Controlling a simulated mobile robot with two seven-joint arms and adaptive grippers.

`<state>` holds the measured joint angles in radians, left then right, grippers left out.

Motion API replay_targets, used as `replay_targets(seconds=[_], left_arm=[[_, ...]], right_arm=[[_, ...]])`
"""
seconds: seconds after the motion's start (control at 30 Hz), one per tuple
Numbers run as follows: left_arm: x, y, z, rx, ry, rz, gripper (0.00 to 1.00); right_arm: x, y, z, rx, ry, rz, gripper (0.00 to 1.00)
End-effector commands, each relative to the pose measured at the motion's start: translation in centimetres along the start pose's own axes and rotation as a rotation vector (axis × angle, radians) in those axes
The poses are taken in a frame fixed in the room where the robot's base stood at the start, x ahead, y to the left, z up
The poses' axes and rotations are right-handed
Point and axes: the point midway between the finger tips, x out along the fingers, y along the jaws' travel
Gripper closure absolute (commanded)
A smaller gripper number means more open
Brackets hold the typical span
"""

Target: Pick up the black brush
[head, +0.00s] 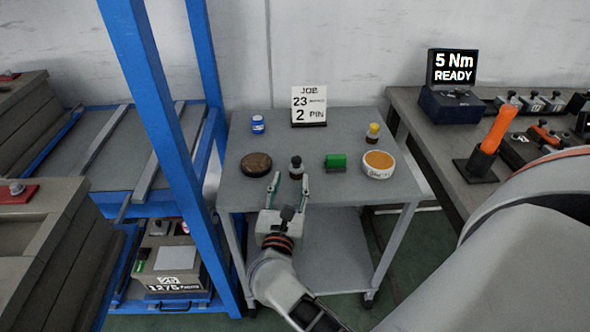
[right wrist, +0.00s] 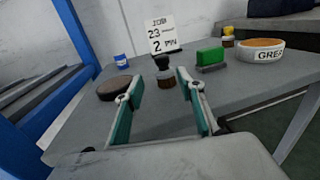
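A small upright brush with a black knob handle (head: 296,161) and a darker lower part stands on the grey cart top. It also shows in the right wrist view, as a black knob (right wrist: 161,62) over a brown base. My right gripper (head: 290,177) is open, its two teal-lined fingers spread and pointing at the brush from the near side. In the right wrist view the brush appears between the fingertips (right wrist: 159,77), just beyond them. Nothing is held. Whether a finger touches the brush cannot be told. My left gripper is not in view.
On the cart (head: 235,195), a dark round tin (head: 256,163) lies left; a green block-shaped brush (head: 335,161) and an orange-topped GREASE tub (head: 378,164) stand right. Behind are a blue jar (head: 258,124), job sign (head: 309,105) and yellow-topped bottle (head: 373,131). A blue frame (head: 160,100) rises left.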

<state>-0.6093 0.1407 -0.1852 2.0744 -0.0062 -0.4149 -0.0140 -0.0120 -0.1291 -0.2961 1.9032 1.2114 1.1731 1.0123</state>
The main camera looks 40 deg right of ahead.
Motion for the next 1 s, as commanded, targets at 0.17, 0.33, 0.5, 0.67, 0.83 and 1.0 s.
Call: replay_targets(seconds=[0.17, 0.33, 0.5, 0.67, 0.83, 1.0], left_arm=[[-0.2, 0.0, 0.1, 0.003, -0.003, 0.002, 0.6], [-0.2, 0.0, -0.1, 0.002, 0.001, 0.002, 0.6], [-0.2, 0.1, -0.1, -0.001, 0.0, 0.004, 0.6], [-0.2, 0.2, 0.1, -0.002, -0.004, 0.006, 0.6], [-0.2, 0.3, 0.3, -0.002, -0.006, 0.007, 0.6], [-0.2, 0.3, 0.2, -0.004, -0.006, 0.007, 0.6]], right_arm=[[1.9, -0.1, 0.3, -0.001, -0.003, 0.0, 0.62], [3.9, -0.5, 0.8, -0.002, -0.007, -0.001, 0.62], [6.2, -0.7, 0.9, -0.005, -0.006, 0.0, 0.62], [7.2, -0.7, 0.8, -0.006, -0.004, 0.0, 0.62], [7.2, -0.7, 0.8, -0.006, -0.003, 0.001, 0.62], [7.2, -0.7, 0.8, -0.006, -0.004, 0.0, 0.95]])
